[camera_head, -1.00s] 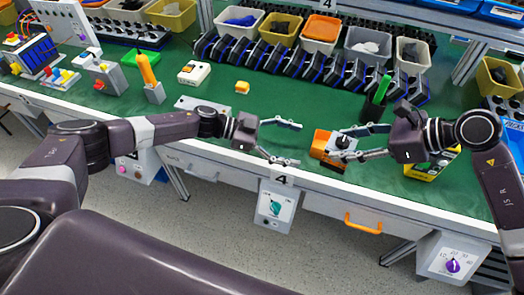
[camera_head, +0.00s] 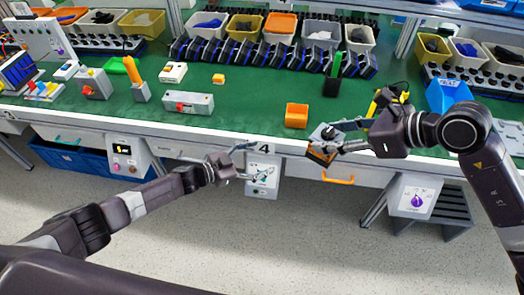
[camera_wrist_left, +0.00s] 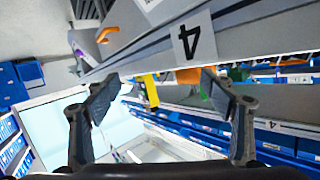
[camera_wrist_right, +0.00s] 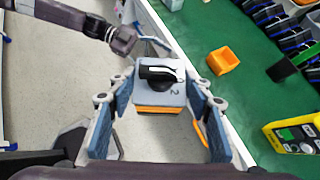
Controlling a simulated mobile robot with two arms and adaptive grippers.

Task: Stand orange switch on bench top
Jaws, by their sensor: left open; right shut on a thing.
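The orange switch (camera_head: 321,152) has an orange base, a grey face and a black knob. My right gripper (camera_head: 338,140) is shut on it and holds it tilted near the bench's front edge. In the right wrist view the switch (camera_wrist_right: 160,98) sits between the fingers, its face with a white pointer and printed numbers towards the camera. The green bench top (camera_head: 250,112) lies beyond it. My left gripper (camera_head: 246,162) is open and empty in front of the bench edge, left of the switch. The left wrist view shows its spread fingers (camera_wrist_left: 160,84).
An open orange box (camera_head: 296,116) stands on the bench close behind the switch. A grey box with a red knob (camera_head: 188,102) and a black holder (camera_head: 332,85) also stand there. Green surface is free between them. Drawers and panels hang below the front edge.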

